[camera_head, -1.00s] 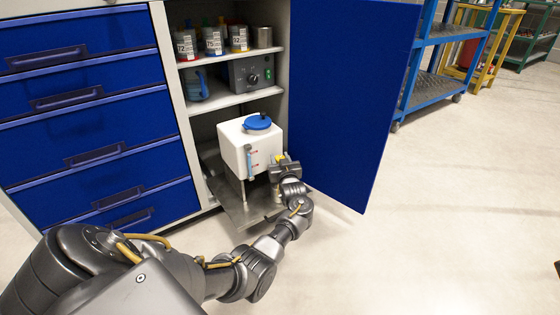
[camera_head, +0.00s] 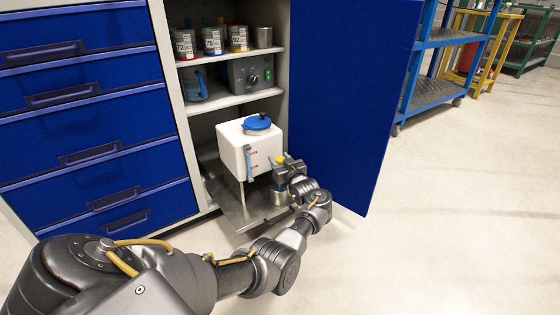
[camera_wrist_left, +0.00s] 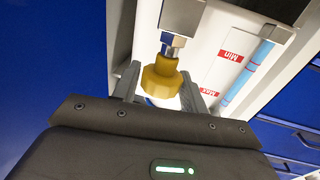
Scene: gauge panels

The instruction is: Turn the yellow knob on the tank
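The white tank (camera_head: 236,150) with a blue lid (camera_head: 257,122) stands on a tray in the open cabinet. In the left wrist view the yellow knob (camera_wrist_left: 161,77) hangs below a metal fitting, in front of the palm. The two fingers of my left gripper (camera_wrist_left: 162,88) flank it, one at each side, very close. I cannot tell if they press on it. My right gripper is not in view.
The blue cabinet door (camera_head: 345,100) stands open just right of my left arm. A shelf above the tank holds a dark control box (camera_head: 250,74). Blue drawers (camera_head: 85,120) are at the left. The tray (camera_head: 232,208) juts out below the tank.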

